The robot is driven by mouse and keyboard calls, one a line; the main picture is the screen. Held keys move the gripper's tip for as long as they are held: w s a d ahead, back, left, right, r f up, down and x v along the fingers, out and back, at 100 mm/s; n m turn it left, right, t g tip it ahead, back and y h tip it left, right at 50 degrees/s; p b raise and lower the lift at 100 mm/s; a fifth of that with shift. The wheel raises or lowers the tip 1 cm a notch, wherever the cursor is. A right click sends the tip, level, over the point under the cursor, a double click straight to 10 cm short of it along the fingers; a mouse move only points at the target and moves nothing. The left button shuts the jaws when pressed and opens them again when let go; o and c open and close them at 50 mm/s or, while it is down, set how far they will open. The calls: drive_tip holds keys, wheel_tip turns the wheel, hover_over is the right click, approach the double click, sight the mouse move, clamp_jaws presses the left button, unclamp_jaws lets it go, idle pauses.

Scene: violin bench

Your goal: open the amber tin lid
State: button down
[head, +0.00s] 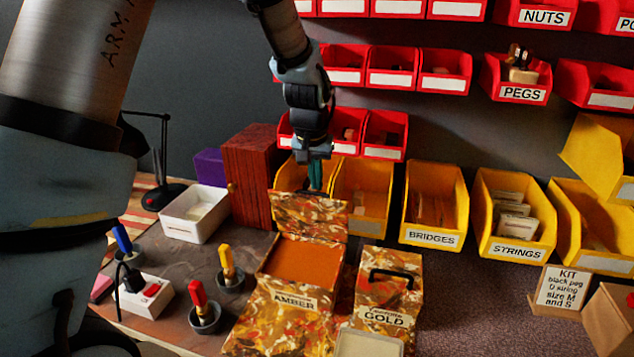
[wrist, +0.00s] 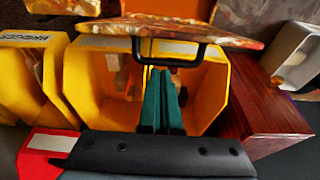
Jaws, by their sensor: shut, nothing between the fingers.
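The amber tin (head: 270,325) is mottled brown, red and cream, with an AMBER label on its front. Its lid (head: 310,216) stands raised at the back edge, and the orange-brown inside shows. In the wrist view the lid (wrist: 190,32) is at the top, with its black bar handle (wrist: 200,58) on the side facing my gripper. My gripper (head: 315,186) is just behind and above the raised lid. Its green fingers (wrist: 160,72) are together and empty, with their tips close to the handle. I cannot tell whether they touch it.
The gold tin (head: 415,300), with a black handle on its shut lid, stands to the right. Yellow bins (head: 432,240) stand close behind, with red bins (head: 383,153) above. A red wooden box (head: 250,170) and white tray (head: 190,238) are left. Colored-handled tools (head: 206,318) stand in front left.

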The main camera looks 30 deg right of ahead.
drive_tip(key=s+a+t+h+b, duration=0.1)
drive_tip(key=b, duration=0.1)
drive_tip(key=shift+s+a+f+b, duration=0.1)
drive_tip(key=shift+s+a+b, duration=0.2)
drive_tip(key=shift+b, duration=0.1)
wheel_tip(320, 180, up, 12)
drive_tip(key=w+a+f+n+y, duration=0.1)
drive_tip(key=w+a+f+n, duration=0.15)
drive_tip(key=a, duration=0.55)
drive_tip(key=w+a+f+n+y, duration=0.1)
drive_tip(key=a+f, duration=0.3)
drive_tip(key=a, duration=0.4)
drive_tip(key=s+a+f+n, duration=0.2)
drive_tip(key=s+a+f, duration=0.1)
drive_tip(key=a, duration=0.6)
drive_tip(key=s+a+f+n+g, duration=0.1)
drive_tip(key=s+a+f+n, duration=0.1)
drive_tip(key=a, duration=0.7)
wheel_tip(320, 180, down, 2)
drive_tip(key=shift+s+a+f+g+y+b, duration=0.2)
drive_tip(key=shift+s+a+g+y+b, duration=0.15)
drive_tip(key=shift+s, duration=0.45)
